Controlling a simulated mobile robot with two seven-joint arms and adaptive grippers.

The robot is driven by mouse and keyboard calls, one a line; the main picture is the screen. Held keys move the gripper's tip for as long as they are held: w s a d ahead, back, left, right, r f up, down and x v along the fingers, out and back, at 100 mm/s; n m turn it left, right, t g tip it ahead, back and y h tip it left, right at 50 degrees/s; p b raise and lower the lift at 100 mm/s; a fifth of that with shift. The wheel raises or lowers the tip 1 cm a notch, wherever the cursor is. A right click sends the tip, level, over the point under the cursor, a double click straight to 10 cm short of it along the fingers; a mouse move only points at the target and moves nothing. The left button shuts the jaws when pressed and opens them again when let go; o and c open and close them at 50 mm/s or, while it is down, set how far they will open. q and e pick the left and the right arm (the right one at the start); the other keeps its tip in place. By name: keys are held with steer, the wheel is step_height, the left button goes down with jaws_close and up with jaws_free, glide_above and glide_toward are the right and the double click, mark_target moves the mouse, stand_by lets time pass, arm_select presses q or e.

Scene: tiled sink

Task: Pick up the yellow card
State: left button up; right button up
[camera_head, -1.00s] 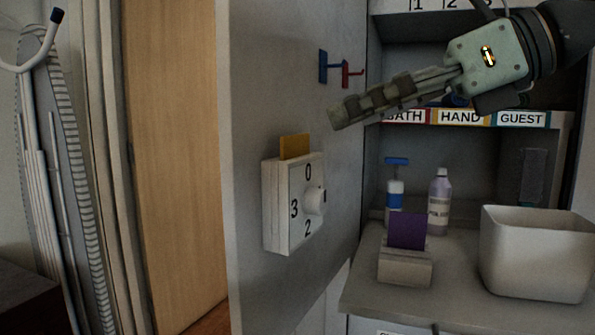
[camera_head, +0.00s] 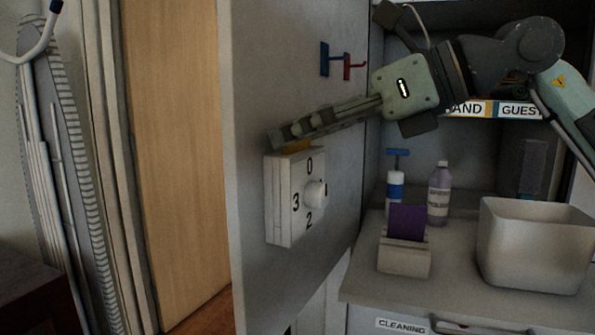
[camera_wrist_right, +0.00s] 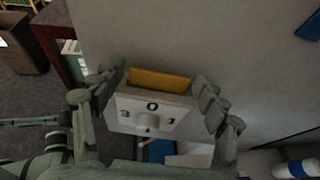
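The yellow card (camera_wrist_right: 160,79) stands in the top of a white dial box (camera_wrist_right: 150,101), with its upper part sticking out. The box (camera_head: 283,205) is mounted on the grey panel and has a round knob and the numbers 0, 2 and 3. My right gripper (camera_wrist_right: 160,85) is open, with one finger at each side of the card and box; I see no contact with the card. In the head view my right gripper (camera_head: 280,139) covers most of the card, and only a sliver (camera_head: 296,147) shows. My left gripper is not in view.
Blue and red hooks (camera_head: 338,63) stick out of the panel above the box. To the right, a counter holds a purple card in a small holder (camera_head: 404,256), a pump bottle (camera_head: 395,187), a lilac bottle (camera_head: 438,190) and a white bin (camera_head: 535,247).

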steer(key=c, duration=0.6)
steer(key=shift+r, duration=0.1)
steer(key=shift+c, duration=0.2)
